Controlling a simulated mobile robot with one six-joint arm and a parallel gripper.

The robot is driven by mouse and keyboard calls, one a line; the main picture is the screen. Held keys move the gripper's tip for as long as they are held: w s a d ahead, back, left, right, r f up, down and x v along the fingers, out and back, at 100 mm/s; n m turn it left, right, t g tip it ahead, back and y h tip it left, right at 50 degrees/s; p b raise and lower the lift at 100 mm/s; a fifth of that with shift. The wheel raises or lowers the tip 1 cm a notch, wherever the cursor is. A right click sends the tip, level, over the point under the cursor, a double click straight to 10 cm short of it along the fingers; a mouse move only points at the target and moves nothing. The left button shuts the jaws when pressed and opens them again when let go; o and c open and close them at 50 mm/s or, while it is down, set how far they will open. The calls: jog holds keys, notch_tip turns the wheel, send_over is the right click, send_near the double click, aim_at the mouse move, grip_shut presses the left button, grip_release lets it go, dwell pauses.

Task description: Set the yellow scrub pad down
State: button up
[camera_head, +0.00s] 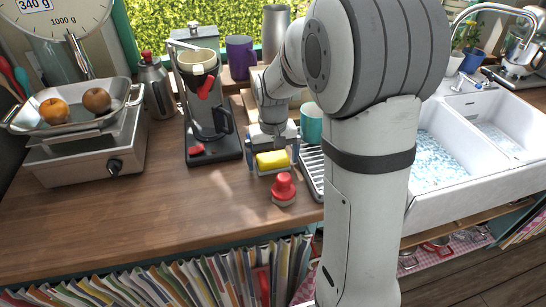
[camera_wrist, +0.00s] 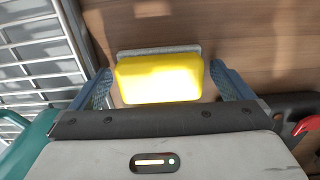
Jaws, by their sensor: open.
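The yellow scrub pad (camera_head: 273,160) rests on the wooden counter, or on a thin grey piece on it, below my gripper (camera_head: 272,164). In the wrist view the yellow pad (camera_wrist: 160,79) lies between my two blue fingers (camera_wrist: 160,88), with a gap showing on each side. A grey strip (camera_wrist: 158,50) shows along its far edge. My gripper is open around the pad. The pad's underside is hidden.
A red-knobbed object (camera_head: 284,188) stands just in front of the pad. The coffee maker (camera_head: 212,140) is to the left, a wire rack (camera_head: 313,168) and a teal mug (camera_head: 312,124) to the right. The counter (camera_head: 130,215) is clear at front left.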

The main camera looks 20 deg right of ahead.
notch_tip(320, 180, up, 8)
jog(key=shift+f, duration=0.1)
dwell(0.4)
jog(key=shift+c, duration=0.6)
grip_shut()
dwell(0.7)
dwell(0.3)
jog(key=shift+t, duration=0.8)
jog(key=s, duration=0.3)
jog(key=s+r, duration=0.1)
jog(key=s, duration=0.3)
jog(key=s+r, duration=0.1)
jog(key=s, duration=0.3)
jog(key=s+f+t, duration=0.1)
jog(key=s+f, duration=0.1)
jog(key=s, duration=0.6)
jog(key=shift+s, duration=0.3)
